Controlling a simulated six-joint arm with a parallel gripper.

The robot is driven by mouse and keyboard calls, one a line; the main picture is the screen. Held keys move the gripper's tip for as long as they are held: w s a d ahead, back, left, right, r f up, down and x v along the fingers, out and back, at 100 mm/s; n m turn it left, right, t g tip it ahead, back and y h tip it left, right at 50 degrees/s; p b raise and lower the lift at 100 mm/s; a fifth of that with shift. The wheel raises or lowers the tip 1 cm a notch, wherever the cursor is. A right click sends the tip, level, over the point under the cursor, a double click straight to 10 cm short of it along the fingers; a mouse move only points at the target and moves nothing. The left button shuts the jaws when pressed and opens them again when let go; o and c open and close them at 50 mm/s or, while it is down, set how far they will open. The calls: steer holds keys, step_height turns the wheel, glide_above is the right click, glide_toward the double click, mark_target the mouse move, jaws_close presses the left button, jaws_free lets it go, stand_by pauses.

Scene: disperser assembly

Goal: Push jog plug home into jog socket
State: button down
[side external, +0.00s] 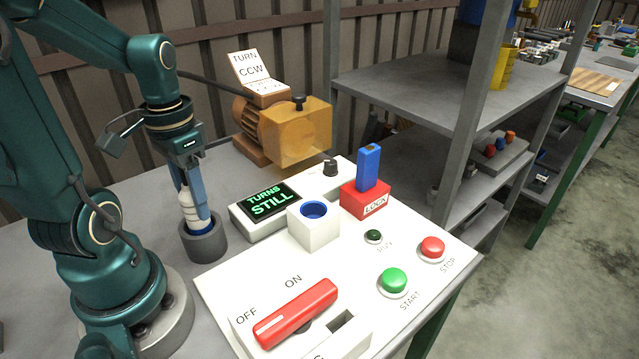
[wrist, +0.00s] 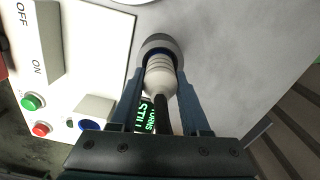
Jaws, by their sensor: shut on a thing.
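The jog plug (side external: 186,203), a pale ribbed body with a blue lower end, stands upright in a grey round holder (side external: 204,243) left of the panel. My gripper (side external: 195,205) is shut on the plug from above. In the wrist view the plug (wrist: 160,78) lies between the two blue fingers, its far end inside the holder's ring (wrist: 160,44). The likely jog socket, a white block with a blue-lined round hole (side external: 314,229), stands on the white panel to the right. Its hole looks empty. The plug is apart from this block.
A display reading "TURNS STILL" (side external: 267,200) lies between holder and block. A red lockout block with a blue key (side external: 368,168), push buttons (side external: 393,281) and a red switch lever (side external: 296,312) are on the panel. An orange-covered motor (side external: 295,130) stands behind.

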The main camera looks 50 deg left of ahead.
step_height(320, 180, up, 10)
steer(key=shift+r, duration=0.1)
steer(key=w+d+r+m, duration=0.1)
steer(key=w+r+m, duration=0.15)
steer(key=w, duration=0.75)
steer(key=w+d+f+m, duration=0.1)
steer(key=w+d+m, duration=0.2)
steer(key=w+d, duration=0.3)
steer(key=d, duration=0.3)
steer(key=shift+f, duration=0.35)
steer(key=shift+m, duration=0.25)
steer(key=shift+f, duration=2.9)
steer(key=shift+f, duration=2.05)
